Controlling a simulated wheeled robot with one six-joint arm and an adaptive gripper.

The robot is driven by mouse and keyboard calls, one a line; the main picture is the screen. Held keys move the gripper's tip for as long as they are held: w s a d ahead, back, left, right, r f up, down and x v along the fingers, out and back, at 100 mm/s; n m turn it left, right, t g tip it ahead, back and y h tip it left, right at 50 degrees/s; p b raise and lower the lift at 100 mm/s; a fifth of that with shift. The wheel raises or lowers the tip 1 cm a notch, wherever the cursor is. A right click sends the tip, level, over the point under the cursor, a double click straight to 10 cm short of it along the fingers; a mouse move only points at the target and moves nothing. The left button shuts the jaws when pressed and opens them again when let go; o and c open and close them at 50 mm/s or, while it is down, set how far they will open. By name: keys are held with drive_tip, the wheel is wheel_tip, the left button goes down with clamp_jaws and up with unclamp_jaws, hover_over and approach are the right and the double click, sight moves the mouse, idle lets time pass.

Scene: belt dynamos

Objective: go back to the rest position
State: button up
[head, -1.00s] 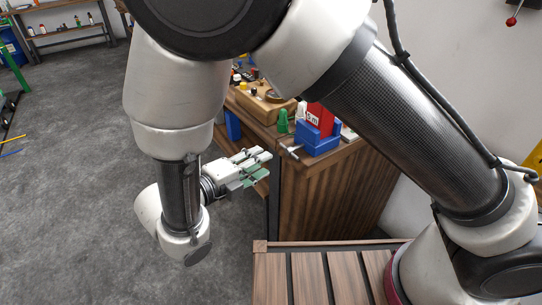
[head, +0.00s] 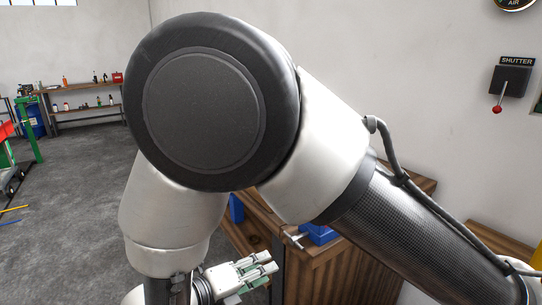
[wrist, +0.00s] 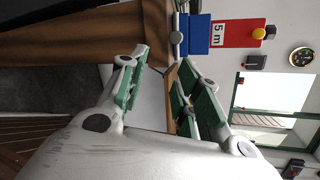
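My gripper (head: 254,272) is low in the head view, beside the wooden bench and near its front corner. In the wrist view my gripper (wrist: 168,98) has its green-padded fingers spread apart with nothing between them. My arm is folded in front of the head camera, and its large round elbow joint hides much of the middle of the view.
The wooden workbench (head: 330,275) stands close by my gripper, with a blue holder (head: 320,234) on top. The wrist view shows a red "5 m" block (wrist: 238,33) beside it. A shutter switch box (head: 512,78) is on the wall. Open floor (head: 75,230) lies left.

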drive_tip(key=s+d+r+n+g+y, duration=0.2)
drive_tip(key=d+r+n+y, duration=0.1)
drive_tip(key=d+r+n, duration=0.4)
drive_tip(key=s+d+r+n+g+y, duration=0.1)
drive_tip(key=d+r+n+y, duration=0.3)
drive_tip(key=d+n, duration=1)
drive_tip(key=s+d+r+n+g+y, duration=0.2)
drive_tip(key=d+r+n, duration=0.8)
drive_tip(key=d, duration=0.8)
drive_tip(key=shift+s+d+r+n+g+y, duration=0.25)
drive_tip(key=shift+s+r+n+g+y, duration=0.2)
drive_tip(key=shift+y, duration=0.35)
drive_tip(key=shift+w, duration=0.1)
